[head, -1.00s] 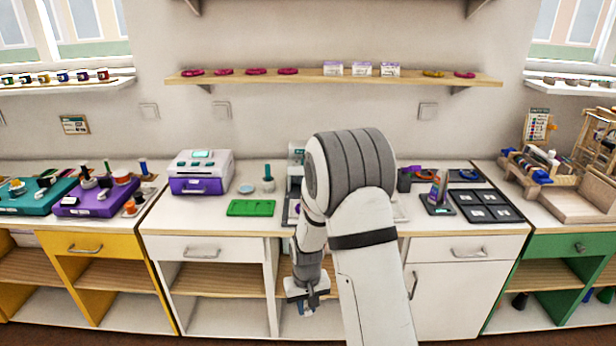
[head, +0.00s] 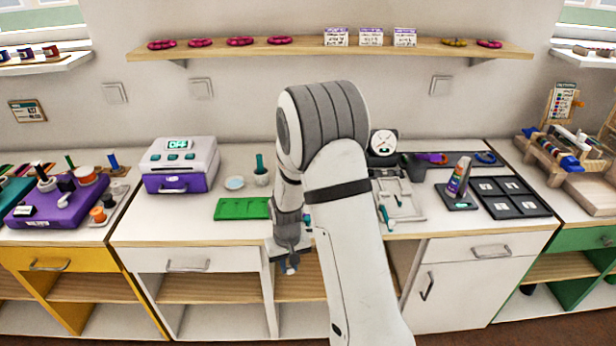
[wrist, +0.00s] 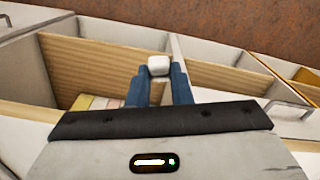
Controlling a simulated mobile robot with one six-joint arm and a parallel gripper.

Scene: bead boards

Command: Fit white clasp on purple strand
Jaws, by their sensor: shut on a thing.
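My gripper (head: 290,264) hangs in front of the counter's front edge in the head view. In the wrist view, its two blue fingers (wrist: 159,90) are shut on a small white block-shaped piece, which looks like the white clasp (wrist: 158,66). The clasp sits at the fingertips, clear of any surface. I cannot make out the purple strand in either view. My arm hides part of the counter's middle in the head view.
On the counter are a purple-and-white machine (head: 181,166), a green tray (head: 243,209), a pale tray (head: 400,199), a round dial (head: 384,142), a bottle (head: 459,178) and a black sectioned tray (head: 510,196). A purple board (head: 68,208) holds spools at left. Open shelves lie below.

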